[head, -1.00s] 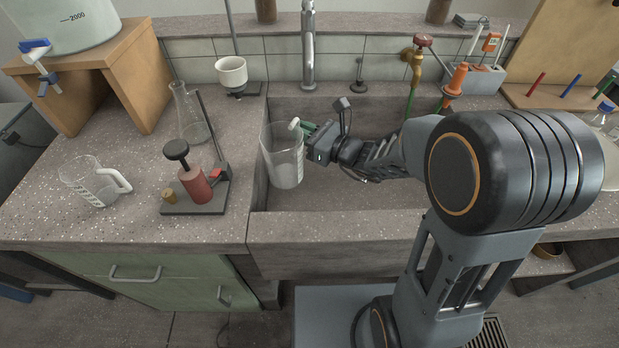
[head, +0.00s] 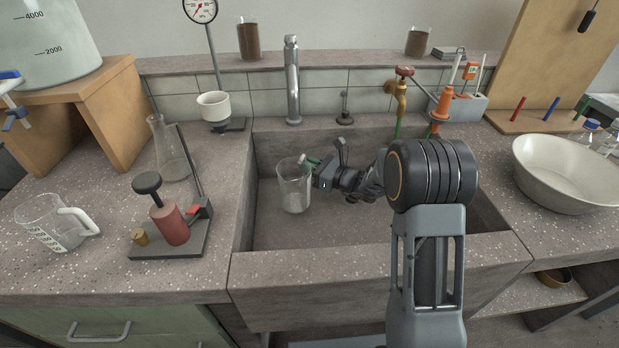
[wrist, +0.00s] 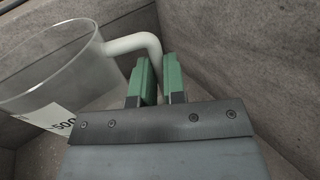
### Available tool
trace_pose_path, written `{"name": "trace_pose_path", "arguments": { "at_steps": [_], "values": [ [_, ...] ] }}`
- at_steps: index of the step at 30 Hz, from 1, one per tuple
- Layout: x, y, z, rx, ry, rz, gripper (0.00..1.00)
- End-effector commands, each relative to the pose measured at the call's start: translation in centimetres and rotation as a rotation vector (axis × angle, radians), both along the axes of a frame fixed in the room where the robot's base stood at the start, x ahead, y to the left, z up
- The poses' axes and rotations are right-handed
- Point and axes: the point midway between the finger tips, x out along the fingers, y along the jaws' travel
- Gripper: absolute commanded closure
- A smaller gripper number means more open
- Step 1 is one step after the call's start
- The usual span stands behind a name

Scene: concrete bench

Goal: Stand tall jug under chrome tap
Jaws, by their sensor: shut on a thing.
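The tall jug (head: 294,190) is clear with a white handle and stands upright in the left part of the sink basin in the head view. In the wrist view the jug (wrist: 62,75) fills the upper left, with its white handle (wrist: 130,43) running between the green fingers. My gripper (head: 309,163) is shut on the handle from the right; its fingers also show in the wrist view (wrist: 154,80). I cannot tell if the jug's base touches the basin floor. The chrome tap (head: 292,80) rises behind the sink, beyond the jug in the picture.
The sink (head: 330,228) walls surround the jug. A brass tap (head: 400,95) is at the back right. On the left counter are another jug (head: 62,225), a red press-like stand (head: 170,225) and a conical flask (head: 170,150). A white bowl (head: 565,175) is at right.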

Motion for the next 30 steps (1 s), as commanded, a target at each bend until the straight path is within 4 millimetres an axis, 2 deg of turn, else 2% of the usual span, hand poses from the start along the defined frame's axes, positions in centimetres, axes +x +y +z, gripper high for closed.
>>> {"name": "trace_pose_path", "arguments": {
  "at_steps": [8,15,27,28,30],
  "values": [
    [0.9,-0.4,-1.2,0.001,0.001,-0.001,1.0],
    [1.0,-0.4,-4.3,0.001,0.002,0.0,1.0],
    [1.0,-0.4,-4.7,0.0,0.0,0.0,1.0],
    [1.0,-0.4,-4.6,0.0,0.0,0.0,0.87],
    [1.0,-0.4,-4.6,0.0,0.0,0.0,0.8]
  ]
}}
